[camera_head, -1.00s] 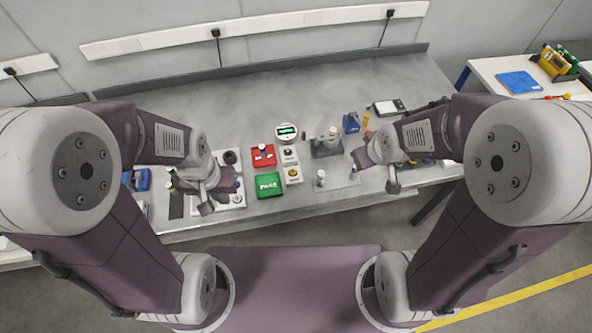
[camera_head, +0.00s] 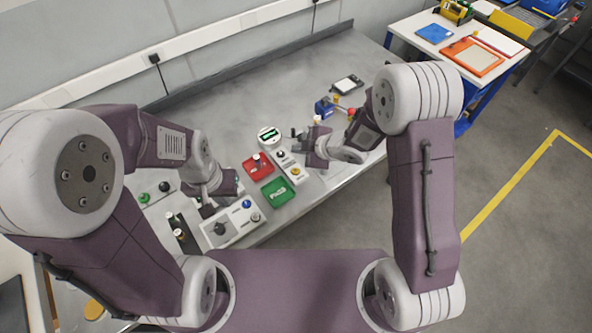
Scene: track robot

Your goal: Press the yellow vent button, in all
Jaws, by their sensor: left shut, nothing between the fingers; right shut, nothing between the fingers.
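The yellow button (camera_head: 295,171) sits at the near end of a narrow white control box (camera_head: 286,161) in the middle of the bench. The box also carries a dark control at its far end. My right gripper (camera_head: 310,159) is shut and empty, just right of the box and apart from the yellow button in the picture; its exact height is unclear. My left gripper (camera_head: 208,211) is shut and empty, over the left part of the bench near a white control panel (camera_head: 232,226). Its fingertips are partly hard to make out.
A blue item (camera_head: 323,107) and a scale-like device (camera_head: 347,85) are farther right. The bench's back is clear.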

